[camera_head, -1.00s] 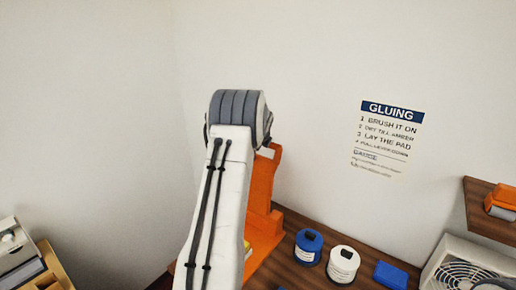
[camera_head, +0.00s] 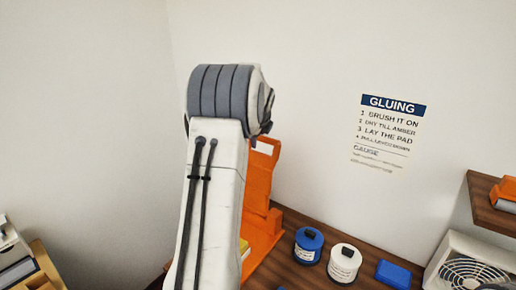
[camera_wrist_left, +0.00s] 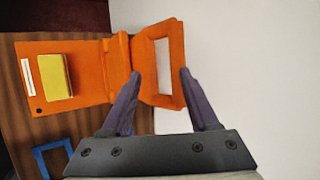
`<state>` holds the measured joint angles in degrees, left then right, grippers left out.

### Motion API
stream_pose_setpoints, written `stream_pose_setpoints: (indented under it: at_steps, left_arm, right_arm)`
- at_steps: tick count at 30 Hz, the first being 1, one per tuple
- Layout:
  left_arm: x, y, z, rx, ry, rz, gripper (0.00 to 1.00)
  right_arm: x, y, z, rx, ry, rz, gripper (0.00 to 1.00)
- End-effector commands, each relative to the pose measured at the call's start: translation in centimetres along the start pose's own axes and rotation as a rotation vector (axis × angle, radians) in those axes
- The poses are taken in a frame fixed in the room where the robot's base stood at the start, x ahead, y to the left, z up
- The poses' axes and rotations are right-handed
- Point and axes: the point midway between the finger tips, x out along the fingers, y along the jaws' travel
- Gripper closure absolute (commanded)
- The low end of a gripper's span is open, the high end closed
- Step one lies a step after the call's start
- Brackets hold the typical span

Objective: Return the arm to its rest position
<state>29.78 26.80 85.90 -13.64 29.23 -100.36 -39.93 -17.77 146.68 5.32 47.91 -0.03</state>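My left arm (camera_head: 213,190) rises from the bottom of the head view, its grey-banded joint at the top; it hides the left gripper there. In the left wrist view, my left gripper (camera_wrist_left: 160,72) has its two dark fingers spread apart with nothing held between them. Beyond the fingertips is the raised frame of an orange press (camera_wrist_left: 165,97); whether they touch it I cannot tell. A yellow block (camera_wrist_left: 54,76) lies on the press's flat plate. In the head view the press (camera_head: 262,185) is partly hidden behind my arm. My right gripper is out of view.
On the wooden counter (camera_head: 290,272) stand a blue jar (camera_head: 308,248), a white jar (camera_head: 343,265) and a blue block (camera_head: 392,274). A fan unit (camera_head: 470,272) and a shelf (camera_head: 488,210) are at right. A blue frame (camera_wrist_left: 50,158) lies beside the press. White walls stand behind.

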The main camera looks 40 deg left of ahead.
Motion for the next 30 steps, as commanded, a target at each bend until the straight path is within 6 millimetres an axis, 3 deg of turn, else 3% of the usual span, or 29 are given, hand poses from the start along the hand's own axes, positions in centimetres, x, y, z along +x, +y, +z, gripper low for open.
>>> stream_pose_setpoints:
  at_steps: [7,24,26,28,30]
  left_arm:
    - [-2.2,-0.1,0.1,0.000,-0.003,-0.003,0.39]
    - [-2.4,-0.1,0.0,-0.002,-0.002,-0.003,0.39]
    - [-2.6,-0.1,-0.8,-0.010,0.009,-0.003,0.39]
    - [-3.1,0.0,-3.0,-0.033,0.036,0.002,0.39]
    - [-4.1,0.4,-6.6,-0.074,0.081,0.014,0.39]
  right_arm:
    - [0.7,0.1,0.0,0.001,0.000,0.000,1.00]
    - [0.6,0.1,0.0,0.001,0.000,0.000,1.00]
    - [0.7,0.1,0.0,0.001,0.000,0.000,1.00]
    - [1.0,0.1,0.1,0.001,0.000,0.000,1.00]
    - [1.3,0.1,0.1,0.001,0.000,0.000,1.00]
